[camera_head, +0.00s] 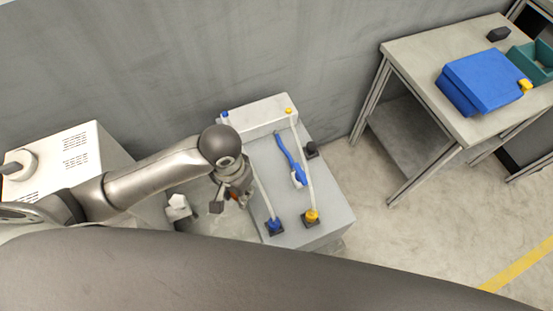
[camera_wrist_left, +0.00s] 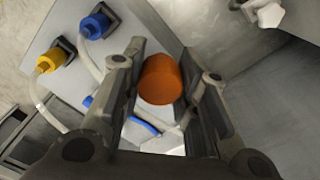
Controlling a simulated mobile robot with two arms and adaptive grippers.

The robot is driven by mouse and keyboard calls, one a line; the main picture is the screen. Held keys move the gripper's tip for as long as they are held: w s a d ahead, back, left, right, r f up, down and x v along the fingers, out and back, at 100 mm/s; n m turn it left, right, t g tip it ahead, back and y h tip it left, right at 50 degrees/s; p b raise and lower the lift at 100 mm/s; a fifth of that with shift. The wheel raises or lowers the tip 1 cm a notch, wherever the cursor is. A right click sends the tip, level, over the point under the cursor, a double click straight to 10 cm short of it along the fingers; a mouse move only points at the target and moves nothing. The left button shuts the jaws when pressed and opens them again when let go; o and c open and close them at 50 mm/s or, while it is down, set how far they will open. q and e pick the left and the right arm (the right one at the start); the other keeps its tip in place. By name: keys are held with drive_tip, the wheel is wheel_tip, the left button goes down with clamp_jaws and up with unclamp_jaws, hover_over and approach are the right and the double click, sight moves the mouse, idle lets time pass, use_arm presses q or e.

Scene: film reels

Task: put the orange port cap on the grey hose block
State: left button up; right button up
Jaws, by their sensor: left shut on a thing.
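An orange port cap (camera_wrist_left: 160,79) is between the fingers of my left gripper (camera_wrist_left: 167,88) in the left wrist view. In the head view my left gripper (camera_head: 236,200) is shut on it, with only a bit of orange (camera_head: 234,196) showing. The gripper is at the left edge of a pale grey block with hoses (camera_head: 320,190), which I take for the grey hose block. Two pale hoses run from its raised back part to a blue connector (camera_head: 274,226) and a yellow connector (camera_head: 311,216). My right gripper is not in view.
A blue brush (camera_head: 287,155) lies between the hoses, near a small dark block (camera_head: 311,149). A white knob-like part (camera_head: 178,207) is left of my gripper. A table (camera_head: 425,65) at right holds a blue folded item (camera_head: 480,80) and a teal bin (camera_head: 530,62).

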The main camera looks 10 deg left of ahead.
use_arm(q)
drive_tip(key=w+f, duration=0.4)
drive_tip(key=w, duration=0.5)
hover_over(259, 173)
drive_tip(key=s, duration=0.1)
wheel_tip(259, 173, down, 4)
drive_tip(key=shift+f+b, duration=0.2)
drive_tip(key=shift+b, duration=0.25)
drive_tip(key=shift+w+f, duration=0.65)
drive_tip(key=shift+f, duration=1.6)
drive_tip(key=shift+b, duration=0.3)
drive_tip(key=shift+f, duration=0.2)
drive_tip(key=o, duration=0.8)
drive_tip(key=shift+r, duration=0.1)
